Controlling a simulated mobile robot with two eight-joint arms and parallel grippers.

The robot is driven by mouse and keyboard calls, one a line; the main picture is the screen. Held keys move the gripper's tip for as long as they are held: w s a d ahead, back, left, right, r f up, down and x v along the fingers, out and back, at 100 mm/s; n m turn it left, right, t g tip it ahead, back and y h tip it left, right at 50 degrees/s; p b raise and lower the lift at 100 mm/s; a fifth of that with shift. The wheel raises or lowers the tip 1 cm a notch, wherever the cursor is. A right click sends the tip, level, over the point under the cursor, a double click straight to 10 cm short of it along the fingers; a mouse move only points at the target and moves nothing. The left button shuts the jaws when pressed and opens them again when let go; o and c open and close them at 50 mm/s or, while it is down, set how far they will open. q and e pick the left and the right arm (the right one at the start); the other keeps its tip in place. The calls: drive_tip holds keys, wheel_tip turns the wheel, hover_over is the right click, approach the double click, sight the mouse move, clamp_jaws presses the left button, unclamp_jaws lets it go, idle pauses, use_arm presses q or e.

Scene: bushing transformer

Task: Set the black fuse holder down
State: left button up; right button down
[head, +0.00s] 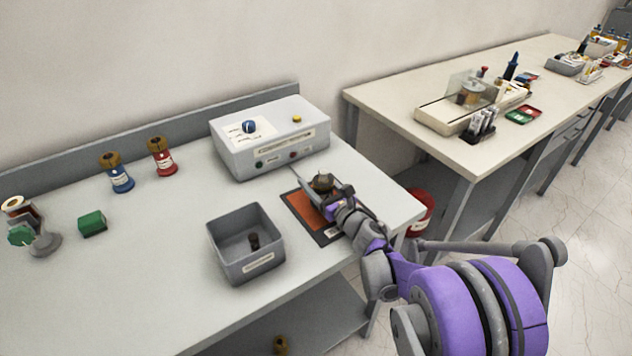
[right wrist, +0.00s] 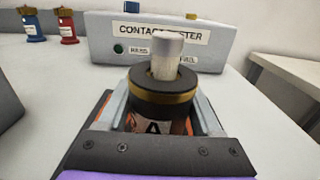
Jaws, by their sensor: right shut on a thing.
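My right gripper (head: 326,194) is shut on the black fuse holder (head: 322,182) at the orange pad (head: 301,212) of a dark mat. In the right wrist view the holder (right wrist: 160,90) is an upright black cylinder with a brass band, a label with a letter A, and a silver pin standing out of its top. The jaws (right wrist: 163,112) lie on both sides of it. Its bottom is hidden, so I cannot tell whether it touches the pad. My left gripper is not in view.
The grey contact tester (head: 270,140) stands just behind the mat. A grey bin (head: 225,250) with a small dark piece (head: 253,241) is to the left. Blue (head: 120,177) and red (head: 162,160) brown-topped pieces and a green block (head: 92,223) stand farther left. Bare tabletop lies between.

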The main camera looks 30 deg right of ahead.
drive_tip(key=shift+c, duration=0.3)
unclamp_jaws()
drive_tip(key=shift+f, duration=0.1)
drive_tip(key=shift+s+r, duration=0.1)
drive_tip(key=shift+r, duration=0.15)
drive_tip(key=s, duration=0.8)
drive_tip(key=s+d, duration=0.1)
drive_tip(key=s, duration=0.2)
drive_tip(key=shift+s+f, duration=0.1)
drive_tip(key=shift+s, duration=0.3)
